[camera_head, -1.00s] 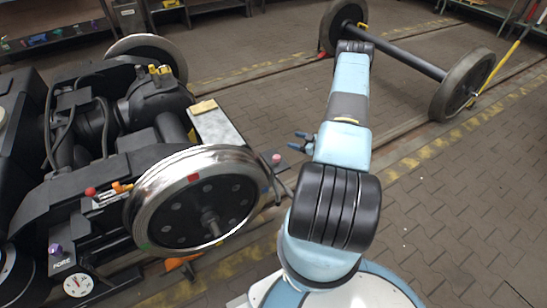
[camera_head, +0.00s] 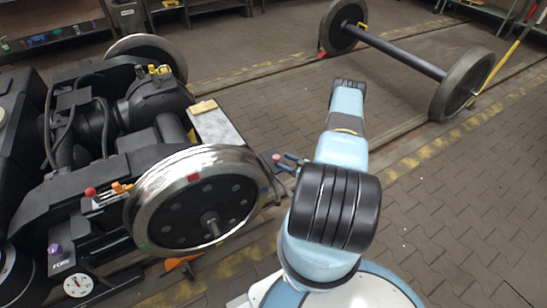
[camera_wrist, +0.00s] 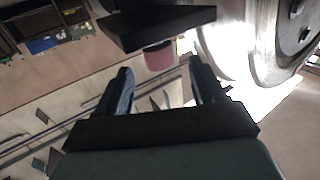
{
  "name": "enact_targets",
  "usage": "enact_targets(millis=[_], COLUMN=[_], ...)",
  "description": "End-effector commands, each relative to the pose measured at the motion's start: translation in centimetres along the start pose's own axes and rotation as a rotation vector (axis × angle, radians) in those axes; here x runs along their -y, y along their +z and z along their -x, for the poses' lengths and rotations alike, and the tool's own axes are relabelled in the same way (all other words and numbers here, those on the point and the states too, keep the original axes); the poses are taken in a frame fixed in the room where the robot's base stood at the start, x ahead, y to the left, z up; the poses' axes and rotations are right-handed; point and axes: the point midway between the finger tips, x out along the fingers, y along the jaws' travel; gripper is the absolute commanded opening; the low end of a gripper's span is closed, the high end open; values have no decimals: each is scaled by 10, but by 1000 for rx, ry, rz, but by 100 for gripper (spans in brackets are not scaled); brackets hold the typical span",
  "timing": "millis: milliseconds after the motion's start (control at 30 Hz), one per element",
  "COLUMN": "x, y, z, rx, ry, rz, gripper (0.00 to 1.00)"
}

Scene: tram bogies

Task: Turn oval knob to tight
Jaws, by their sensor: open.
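A pink knob (camera_head: 276,157) sits at the right end of the bogie, beside the large shiny wheel. In the wrist view the pink knob (camera_wrist: 159,56) hangs under a dark plate, just beyond my fingertips and between their lines. Whether it is the oval knob I cannot tell, and no tight mark can be read. My gripper (camera_wrist: 162,78) is open and empty, with a finger on each side. In the head view my gripper (camera_head: 289,161) is close to the right of the pink knob. Whether a finger touches it is unclear.
The shiny wheel (camera_head: 195,200) stands close to my gripper, and its rim also shows in the wrist view (camera_wrist: 235,50). The dark plate (camera_wrist: 155,25) lies above the knob. A loose wheelset (camera_head: 400,50) stands behind my arm. The paved floor at the right is clear.

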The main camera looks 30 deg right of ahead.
Motion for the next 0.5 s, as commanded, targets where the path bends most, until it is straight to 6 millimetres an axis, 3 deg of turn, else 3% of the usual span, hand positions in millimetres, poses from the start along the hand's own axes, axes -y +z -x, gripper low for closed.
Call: enact_targets(millis=[300,500], x=[0,0], y=[0,0], z=[-53,-69], rx=[-1,0], ry=[-1,0], rz=[1,2], gripper=[69,69])
